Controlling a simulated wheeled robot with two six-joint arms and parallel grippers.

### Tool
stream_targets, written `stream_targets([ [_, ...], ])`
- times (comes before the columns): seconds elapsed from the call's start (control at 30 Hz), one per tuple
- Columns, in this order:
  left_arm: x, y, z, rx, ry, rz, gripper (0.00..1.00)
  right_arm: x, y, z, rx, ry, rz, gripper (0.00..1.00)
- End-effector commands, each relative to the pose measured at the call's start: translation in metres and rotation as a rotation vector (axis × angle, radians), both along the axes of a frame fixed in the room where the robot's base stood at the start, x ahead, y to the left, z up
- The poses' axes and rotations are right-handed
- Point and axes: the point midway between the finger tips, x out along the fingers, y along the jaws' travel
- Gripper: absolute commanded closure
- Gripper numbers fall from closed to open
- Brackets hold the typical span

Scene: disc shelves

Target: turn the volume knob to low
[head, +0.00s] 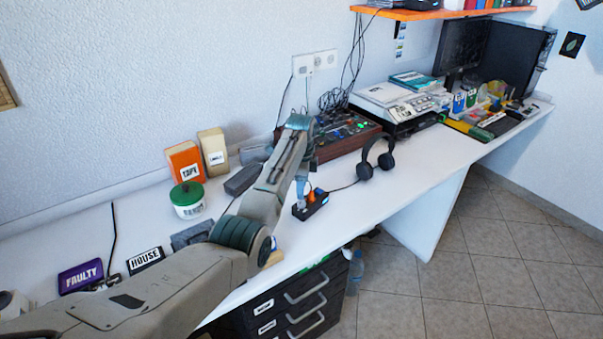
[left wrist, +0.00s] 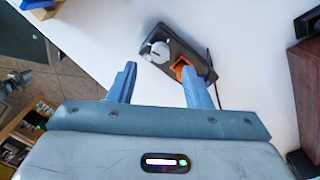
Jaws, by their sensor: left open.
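A small black box (head: 317,208) lies on the white desk near its front edge. In the left wrist view the box (left wrist: 190,50) carries a round pale knob (left wrist: 158,51) and an orange part (left wrist: 181,68). I cannot read any low mark, nor tell for sure which part is the volume knob. My left gripper (head: 301,196) is above the box, pointing down. In the left wrist view its two blue fingers (left wrist: 158,70) are apart and empty, with the pale knob and orange part just beyond the tips. My right gripper is not in view.
Black headphones (head: 376,158) stand right of the box, and a mixer (head: 343,136) is behind it. A cable runs from the box. A green-lidded tub (head: 187,200) and the TAPE box (head: 186,163) stand left. Black drawers (head: 290,303) are below the desk. Bare desk lies around the box.

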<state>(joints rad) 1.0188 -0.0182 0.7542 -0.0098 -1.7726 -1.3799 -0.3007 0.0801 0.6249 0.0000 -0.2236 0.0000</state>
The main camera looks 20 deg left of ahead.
Motion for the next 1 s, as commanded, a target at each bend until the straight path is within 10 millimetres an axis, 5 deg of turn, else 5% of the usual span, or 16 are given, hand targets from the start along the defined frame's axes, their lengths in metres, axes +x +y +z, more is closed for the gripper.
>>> stream_targets([
  [0.3,0.0,0.0,0.045,0.0,-0.001,0.001,0.55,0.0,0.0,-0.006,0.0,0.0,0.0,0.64],
  [0.77,0.0,0.0,0.054,0.0,0.001,0.002,0.55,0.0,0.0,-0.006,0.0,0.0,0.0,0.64],
  [1.0,0.0,0.0,0.088,0.0,0.0,0.002,0.55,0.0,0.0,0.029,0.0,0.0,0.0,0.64],
])
